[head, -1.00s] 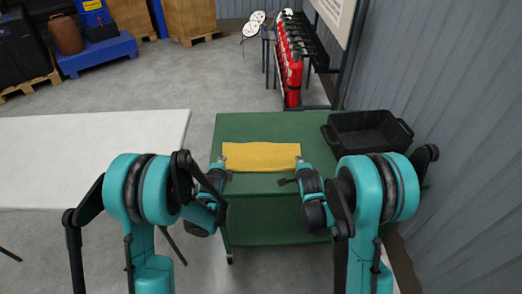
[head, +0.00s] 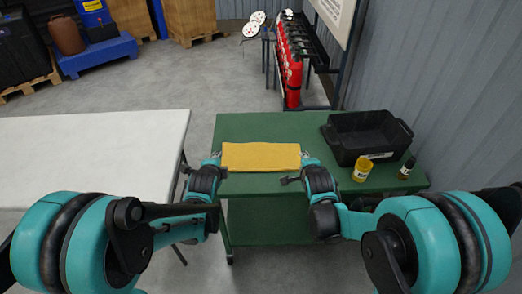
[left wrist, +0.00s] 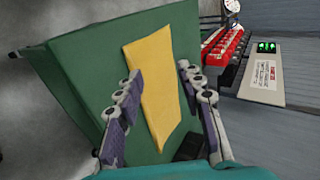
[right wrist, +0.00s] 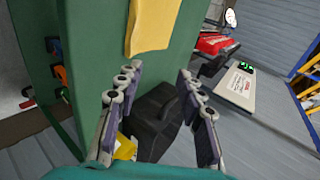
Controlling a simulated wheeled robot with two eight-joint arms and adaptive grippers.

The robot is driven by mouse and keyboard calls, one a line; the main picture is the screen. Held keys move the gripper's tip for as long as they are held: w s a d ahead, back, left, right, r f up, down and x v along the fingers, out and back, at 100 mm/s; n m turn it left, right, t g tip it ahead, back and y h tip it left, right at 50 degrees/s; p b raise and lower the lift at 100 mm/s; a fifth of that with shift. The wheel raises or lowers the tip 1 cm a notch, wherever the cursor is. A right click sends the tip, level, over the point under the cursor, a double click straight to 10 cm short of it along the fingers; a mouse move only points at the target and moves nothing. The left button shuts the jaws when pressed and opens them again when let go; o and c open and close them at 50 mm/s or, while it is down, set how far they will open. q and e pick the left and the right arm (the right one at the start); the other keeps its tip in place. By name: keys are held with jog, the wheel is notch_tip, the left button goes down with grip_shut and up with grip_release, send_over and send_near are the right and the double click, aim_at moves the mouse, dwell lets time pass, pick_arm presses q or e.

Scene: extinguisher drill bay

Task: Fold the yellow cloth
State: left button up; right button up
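The yellow cloth (head: 261,157) lies as a flat, wide rectangle on the green table (head: 268,125). It also shows in the left wrist view (left wrist: 153,85) and partly in the right wrist view (right wrist: 152,25). My left gripper (head: 216,157) is at the cloth's left end; its fingers are spread apart in the left wrist view (left wrist: 160,75), with nothing visibly clamped. My right gripper (head: 307,161) is at the cloth's right end; its fingers are also spread and empty in the right wrist view (right wrist: 159,72). Whether the fingertips touch the cloth is unclear.
A black bin (head: 350,148) stands at the table's right, with a yellow jar (head: 362,170) and a dark bottle (head: 407,168) in front of it. A white table (head: 90,155) is at left. Red extinguishers (head: 291,75) stand in a rack behind. The table beyond the cloth is clear.

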pick_arm(q)
jog(key=shift+r, duration=0.1)
pick_arm(e)
jog(key=shift+r, duration=0.1)
dwell(0.3)
